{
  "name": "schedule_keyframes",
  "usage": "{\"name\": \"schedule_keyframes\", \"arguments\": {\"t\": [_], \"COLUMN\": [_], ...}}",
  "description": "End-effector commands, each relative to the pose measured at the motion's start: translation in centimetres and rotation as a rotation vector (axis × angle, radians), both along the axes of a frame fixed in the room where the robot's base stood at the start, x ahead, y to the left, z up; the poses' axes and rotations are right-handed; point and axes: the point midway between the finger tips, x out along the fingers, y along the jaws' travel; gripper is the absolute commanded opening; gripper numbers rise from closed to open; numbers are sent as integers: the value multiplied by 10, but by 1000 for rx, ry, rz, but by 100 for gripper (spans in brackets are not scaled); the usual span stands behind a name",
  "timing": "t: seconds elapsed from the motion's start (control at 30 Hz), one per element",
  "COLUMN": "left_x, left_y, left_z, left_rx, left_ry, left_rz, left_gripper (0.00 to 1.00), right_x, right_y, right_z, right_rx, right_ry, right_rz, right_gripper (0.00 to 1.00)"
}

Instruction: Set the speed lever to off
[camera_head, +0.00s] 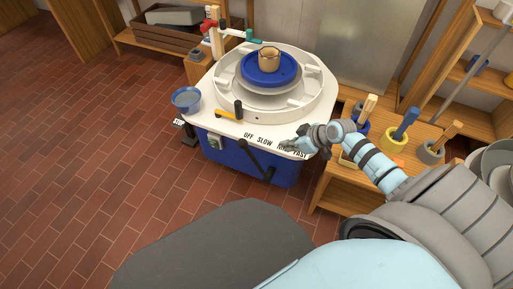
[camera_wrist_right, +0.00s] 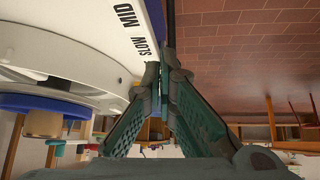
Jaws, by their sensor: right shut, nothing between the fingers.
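The potter's wheel (camera_head: 272,130) has a white top with OFF, SLOW, MID and FAST printed along its front edge. A dark lever (camera_head: 255,160) slants across the blue front; its upper left end is below the OFF and SLOW labels. My right gripper (camera_head: 288,145) is shut and empty by the MID and FAST labels, partly covering them. In the right wrist view its fingertips (camera_wrist_right: 163,72) meet near the SLOW label. A dark bar (camera_wrist_right: 171,28) beside them looks like the lever; contact is unclear. My left gripper is not in view.
A brown pot (camera_head: 268,59) stands on the blue wheel disc. A blue bowl (camera_head: 186,99) sits at the left of the top, near a yellow-and-black handle (camera_head: 230,113). A wooden shelf with tool cups (camera_head: 394,139) stands close at right. The brick floor at left is clear.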

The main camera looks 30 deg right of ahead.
Motion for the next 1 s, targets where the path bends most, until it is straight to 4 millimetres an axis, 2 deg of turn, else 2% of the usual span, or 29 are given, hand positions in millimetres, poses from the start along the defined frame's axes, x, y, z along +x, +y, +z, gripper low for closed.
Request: {"name": "schedule_keyframes", "arguments": {"t": [0.03,0.1,0.2,0.27,0.37,0.6,0.73,0.83,1.0], "left_x": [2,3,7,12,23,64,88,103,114], "left_y": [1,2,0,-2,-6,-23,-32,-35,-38], "left_z": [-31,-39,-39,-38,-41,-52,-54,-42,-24], "left_rx": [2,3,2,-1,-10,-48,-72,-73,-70], "left_ry": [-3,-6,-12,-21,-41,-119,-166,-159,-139], "left_rz": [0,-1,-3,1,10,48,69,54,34], "left_gripper": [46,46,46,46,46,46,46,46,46], "right_x": [8,13,17,20,28,57,73,89,102], "right_y": [5,12,18,19,24,38,47,53,59], "right_z": [-12,-2,6,4,-8,-49,-70,-77,-82], "right_rx": [2,8,12,13,15,16,15,13,11], "right_ry": [-26,-47,-61,-60,-59,-59,-57,-59,-57], "right_rz": [52,106,134,133,130,127,126,126,127], "right_gripper": [0,0,0,0,0,0,0,0,0]}}
